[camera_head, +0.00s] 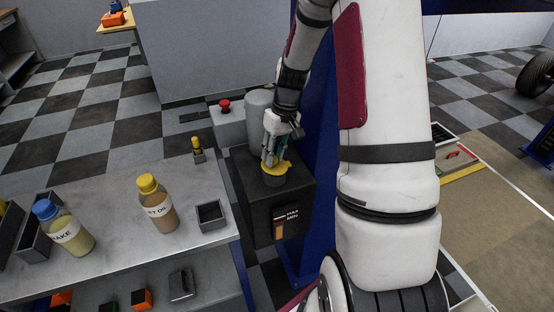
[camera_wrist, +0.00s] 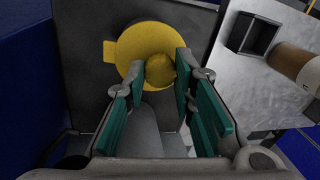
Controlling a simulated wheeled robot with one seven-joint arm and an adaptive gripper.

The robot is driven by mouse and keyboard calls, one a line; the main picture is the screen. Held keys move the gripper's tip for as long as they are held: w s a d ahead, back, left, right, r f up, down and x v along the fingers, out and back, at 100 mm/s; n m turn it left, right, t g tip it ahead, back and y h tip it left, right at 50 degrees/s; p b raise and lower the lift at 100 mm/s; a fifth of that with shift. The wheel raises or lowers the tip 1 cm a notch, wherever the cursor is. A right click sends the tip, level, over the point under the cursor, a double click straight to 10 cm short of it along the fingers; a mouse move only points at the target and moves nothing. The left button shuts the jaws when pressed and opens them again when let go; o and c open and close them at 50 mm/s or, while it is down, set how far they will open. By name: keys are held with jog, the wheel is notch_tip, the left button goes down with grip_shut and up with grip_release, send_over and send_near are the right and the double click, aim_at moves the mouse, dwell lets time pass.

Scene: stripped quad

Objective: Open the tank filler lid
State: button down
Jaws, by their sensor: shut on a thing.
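The tank (camera_head: 265,206) is a dark box with a MAX/MIN level mark on its front. Its yellow filler lid (camera_head: 273,168) sits on a short neck on top of the tank. In the wrist view the lid (camera_wrist: 135,48) is a round yellow disc with a tab at its left and a raised knob. My gripper (camera_head: 270,155) is above the lid, pointing down. In the wrist view its green-padded fingers (camera_wrist: 158,80) are at the knob, one on each side, shut on it. The exact finger contact is partly hidden.
A grey bench (camera_head: 115,200) left of the tank holds a yellow-capped bottle (camera_head: 160,208), a blue-capped bottle (camera_head: 68,232) and a small open dark box (camera_head: 210,214). A red button (camera_head: 224,105) stands behind the tank. A blue post (camera_head: 318,150) is close on its right.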

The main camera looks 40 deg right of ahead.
aim_at(282, 164)
jog(key=shift+s+d+r+y, duration=0.1)
jog(key=shift+d+r+y, duration=0.1)
jog(key=shift+y, duration=0.1)
jog(key=c, duration=1.3)
grip_release()
jog(key=shift+v, duration=3.8)
